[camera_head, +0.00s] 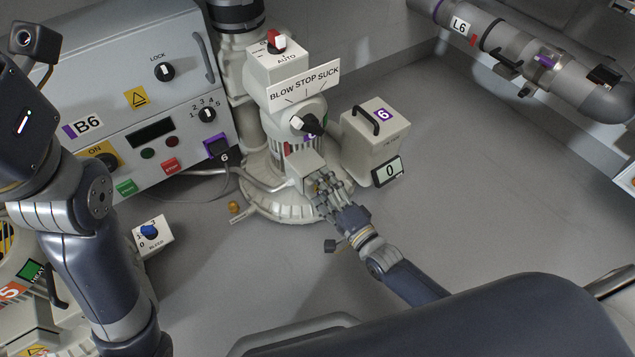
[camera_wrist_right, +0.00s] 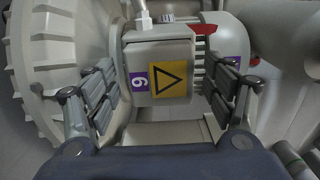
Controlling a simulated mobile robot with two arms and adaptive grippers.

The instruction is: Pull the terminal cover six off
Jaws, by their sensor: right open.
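The terminal cover six (camera_wrist_right: 159,50) is a pale grey box with a yellow warning triangle and a purple 6 label, seen in the right wrist view. In the head view it shows as a pale box (camera_head: 306,166) on the lower side of the blower (camera_head: 292,107). My right gripper (camera_head: 325,192) is in front of the cover. In the right wrist view my right gripper (camera_wrist_right: 163,88) is open, with one finger on each side of the cover and small gaps visible. Whether a finger touches it I cannot tell. My left arm is at the left; its gripper fingers are not in view.
The B6 control cabinet (camera_head: 120,80) stands left, with a cable to the blower. Floor to the right is clear.

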